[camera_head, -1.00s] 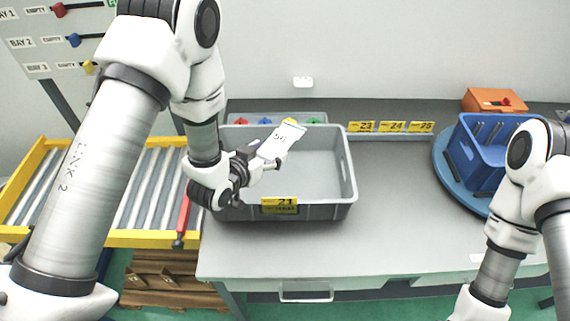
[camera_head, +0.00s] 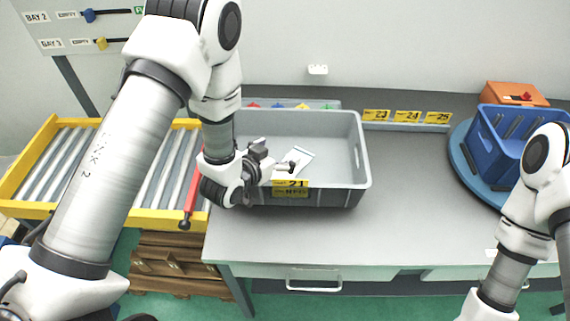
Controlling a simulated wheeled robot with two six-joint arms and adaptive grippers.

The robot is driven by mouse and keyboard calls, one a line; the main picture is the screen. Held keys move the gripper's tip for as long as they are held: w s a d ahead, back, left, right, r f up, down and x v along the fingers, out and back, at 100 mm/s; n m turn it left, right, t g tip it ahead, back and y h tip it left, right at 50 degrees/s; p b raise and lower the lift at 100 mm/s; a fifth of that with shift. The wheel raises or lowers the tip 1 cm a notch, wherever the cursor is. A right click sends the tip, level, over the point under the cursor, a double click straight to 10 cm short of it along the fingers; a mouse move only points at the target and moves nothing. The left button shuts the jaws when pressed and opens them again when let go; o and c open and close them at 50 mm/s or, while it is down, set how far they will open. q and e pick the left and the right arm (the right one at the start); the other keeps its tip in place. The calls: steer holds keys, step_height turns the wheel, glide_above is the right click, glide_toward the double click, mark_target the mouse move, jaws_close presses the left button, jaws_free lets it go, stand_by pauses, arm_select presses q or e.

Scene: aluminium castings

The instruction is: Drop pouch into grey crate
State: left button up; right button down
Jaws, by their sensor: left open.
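The grey crate (camera_head: 362,155) stands on the grey table with a yellow "21" label on its front wall. The pouch (camera_head: 300,156), white and flat, shows inside the crate, toward its front left; its lower part is hidden by my left gripper and the crate's front wall. My left gripper (camera_head: 285,166) is open above the crate's front left part, just in front of the pouch in the picture. The pouch looks clear of the fingers. My right arm shows at the right edge, but its gripper is out of view.
A roller conveyor (camera_head: 62,165) with a yellow frame and a red bar (camera_head: 192,180) lies left of the table. A blue crate (camera_head: 497,145) stands on a round blue turntable (camera_head: 462,160) at the right, with an orange box (camera_head: 515,95) behind. The table right of the grey crate is clear.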

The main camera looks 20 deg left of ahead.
arm_select(q)
steer(key=v, duration=0.7)
steer(key=shift+s, duration=0.2)
steer(key=shift+r, duration=0.1)
steer(key=shift+s+a, duration=0.1)
